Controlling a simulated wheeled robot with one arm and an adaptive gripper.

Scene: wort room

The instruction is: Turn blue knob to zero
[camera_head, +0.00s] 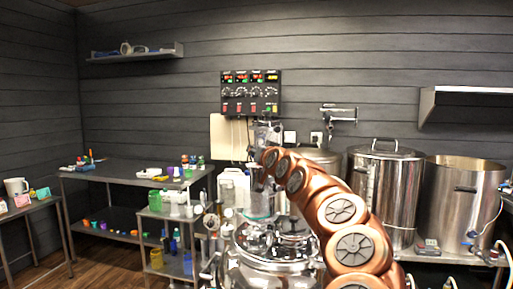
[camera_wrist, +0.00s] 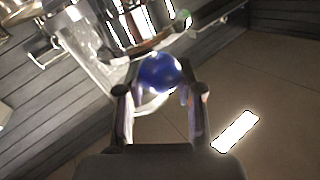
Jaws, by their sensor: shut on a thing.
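The round blue knob (camera_wrist: 160,73) shows in the wrist view, between the two fingers of my gripper (camera_wrist: 161,88). My gripper is shut on it, with one finger on each side. The knob's front is smooth and shiny, and I cannot read any mark or scale that gives its setting. In the head view my copper arm reaches to the middle of the room, and its end is near the metal and glass equipment below the control panel (camera_head: 251,93). I cannot make out the blue knob there.
A shiny steel vessel (camera_head: 270,268) stands in front, close to my arm. Large steel kettles (camera_head: 386,185) stand at the right. A table (camera_head: 125,172) and a small cart with bottles (camera_head: 158,212) are at the left. Brown floor is free at the far left.

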